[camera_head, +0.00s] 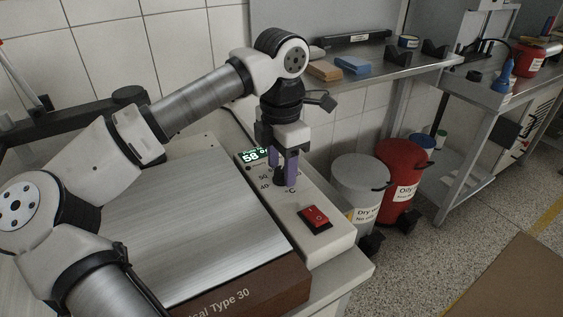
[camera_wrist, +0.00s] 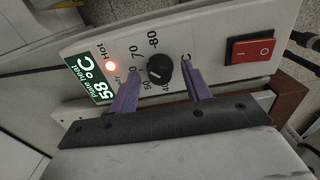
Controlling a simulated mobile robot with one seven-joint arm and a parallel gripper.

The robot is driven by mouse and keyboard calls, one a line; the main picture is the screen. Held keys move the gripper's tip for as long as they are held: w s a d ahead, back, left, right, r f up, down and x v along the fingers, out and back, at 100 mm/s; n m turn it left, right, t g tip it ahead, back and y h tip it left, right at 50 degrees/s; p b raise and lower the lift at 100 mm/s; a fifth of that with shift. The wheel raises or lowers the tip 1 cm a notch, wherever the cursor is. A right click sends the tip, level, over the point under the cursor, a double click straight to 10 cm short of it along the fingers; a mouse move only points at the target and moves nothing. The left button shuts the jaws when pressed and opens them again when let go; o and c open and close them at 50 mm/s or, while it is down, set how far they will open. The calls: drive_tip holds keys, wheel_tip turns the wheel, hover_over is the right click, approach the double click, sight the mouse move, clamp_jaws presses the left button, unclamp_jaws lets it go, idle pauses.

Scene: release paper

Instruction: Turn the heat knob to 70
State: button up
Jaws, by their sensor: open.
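The black heat knob (camera_wrist: 159,70) sits on the light control panel (camera_wrist: 215,40), with scale numbers 40, 50, 70 and 80 readable around it. A small pale mark on the knob appears to face the lower left, near 50; its exact setting is unclear. My gripper (camera_wrist: 161,75) is open, with one purple finger on each side of the knob; I cannot tell whether they touch it. The left finger covers part of the scale. In the head view my gripper (camera_head: 285,162) points down over the panel, partly hiding the knob (camera_head: 280,177). The display (camera_wrist: 90,80) reads 58 °C.
A red rocker switch (camera_head: 314,217) is on the same panel, near the knob. The metal plate (camera_head: 200,220) lies left of the panel. A grey bin (camera_head: 359,187) and a red bin (camera_head: 401,175) stand right of it.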

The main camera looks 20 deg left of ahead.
sight(281, 169)
wheel_tip(281, 169, up, 14)
idle(0.4)
drive_tip(key=shift+f, duration=0.1)
